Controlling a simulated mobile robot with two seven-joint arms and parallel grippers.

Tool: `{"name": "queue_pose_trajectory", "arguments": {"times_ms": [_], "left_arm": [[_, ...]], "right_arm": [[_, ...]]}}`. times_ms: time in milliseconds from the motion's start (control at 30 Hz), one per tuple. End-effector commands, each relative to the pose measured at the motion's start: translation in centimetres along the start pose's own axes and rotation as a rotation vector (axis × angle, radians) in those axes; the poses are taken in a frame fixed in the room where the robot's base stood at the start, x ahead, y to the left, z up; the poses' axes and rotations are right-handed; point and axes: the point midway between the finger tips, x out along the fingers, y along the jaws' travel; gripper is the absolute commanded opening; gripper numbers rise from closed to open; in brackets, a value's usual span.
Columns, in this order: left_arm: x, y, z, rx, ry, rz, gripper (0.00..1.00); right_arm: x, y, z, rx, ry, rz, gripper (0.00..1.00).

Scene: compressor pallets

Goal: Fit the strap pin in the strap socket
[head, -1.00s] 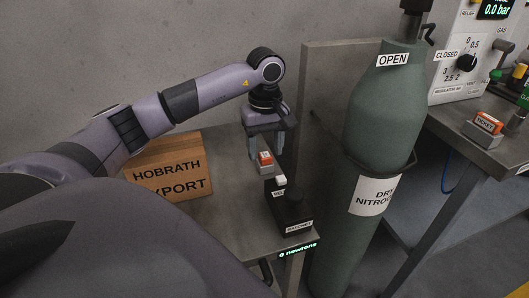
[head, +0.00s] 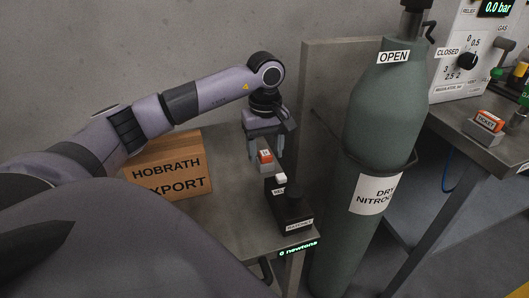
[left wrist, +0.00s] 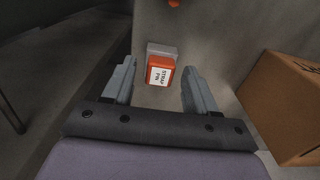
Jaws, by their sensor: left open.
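The strap pin (head: 265,155) is an orange block with a white label, seated on a grey holder on the bench. In the left wrist view the pin (left wrist: 159,74) reads "STRAP PIN" and lies ahead, between the lines of my fingers. My left gripper (head: 266,151) points down over the pin, its fingers open and empty. In the left wrist view the open left gripper (left wrist: 160,80) has one finger on each side of the pin, with gaps. A black ratchet (head: 291,208) stands in front of the pin. I cannot make out the strap socket. My right gripper is out of view.
A cardboard box (head: 168,166) stands left of the pin on the bench (head: 229,226). A tall green nitrogen cylinder (head: 384,120) stands right of the bench. A white button (head: 280,178) sits by the ratchet. A second table (head: 463,144) at right holds an orange ticket block (head: 486,121).

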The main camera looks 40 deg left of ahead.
Motion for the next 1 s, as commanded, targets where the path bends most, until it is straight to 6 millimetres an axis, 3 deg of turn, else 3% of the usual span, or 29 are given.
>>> {"name": "queue_pose_trajectory", "arguments": {"times_ms": [667, 700, 867, 1000], "left_arm": [[-0.01, 0.02, -0.03, -0.001, 0.0, 0.001, 0.57], [-0.01, 0.02, -0.03, -0.001, 0.0, 0.001, 0.54], [-0.01, 0.02, -0.02, -0.001, 0.0, 0.001, 0.02], [-0.07, 0.03, -0.03, -0.001, 0.001, 0.002, 0.0]], "right_arm": [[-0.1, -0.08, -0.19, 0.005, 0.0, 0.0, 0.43], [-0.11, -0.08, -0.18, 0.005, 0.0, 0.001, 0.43], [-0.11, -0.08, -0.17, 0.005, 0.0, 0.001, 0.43], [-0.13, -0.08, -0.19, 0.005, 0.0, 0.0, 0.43]]}}
